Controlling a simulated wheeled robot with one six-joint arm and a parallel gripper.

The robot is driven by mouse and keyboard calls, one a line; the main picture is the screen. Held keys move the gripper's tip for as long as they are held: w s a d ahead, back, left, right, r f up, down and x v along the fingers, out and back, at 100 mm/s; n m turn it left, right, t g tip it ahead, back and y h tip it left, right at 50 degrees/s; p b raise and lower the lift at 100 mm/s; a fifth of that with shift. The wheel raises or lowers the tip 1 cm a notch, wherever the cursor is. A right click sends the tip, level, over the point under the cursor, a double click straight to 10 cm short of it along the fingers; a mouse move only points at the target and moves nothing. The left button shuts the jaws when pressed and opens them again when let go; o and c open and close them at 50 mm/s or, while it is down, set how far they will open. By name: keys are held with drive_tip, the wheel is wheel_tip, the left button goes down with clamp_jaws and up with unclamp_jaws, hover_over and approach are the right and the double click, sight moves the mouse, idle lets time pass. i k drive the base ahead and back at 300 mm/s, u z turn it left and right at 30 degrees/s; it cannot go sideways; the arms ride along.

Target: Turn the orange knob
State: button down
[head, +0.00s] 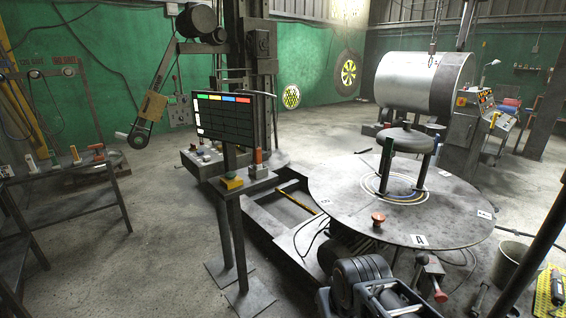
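An orange-red knob (378,219) with a flared top stands near the front edge of the large round grey table. A second orange-red knob or handle end (440,296) sits low on a small grey fitting in front of that table. A small upright orange-red piece (258,157) also shows on the control stand. I cannot tell which of these the task names. My dark arm, with rounded joints, is folded at the bottom centre, apart from the knob on the table. Its end is dark and partly cut off, so I cannot make out the fingers.
The round table (330,190) carries a lidded dish-like fixture (405,140) on dark posts. A control stand with a yellow-based button box (232,181) and a screen (223,118) stands left of it. A bucket (513,258) is at right. Open concrete floor lies left of the stand.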

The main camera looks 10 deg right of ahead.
sight(377, 218)
drive_tip(key=z, duration=0.5)
drive_tip(key=i, duration=1.65)
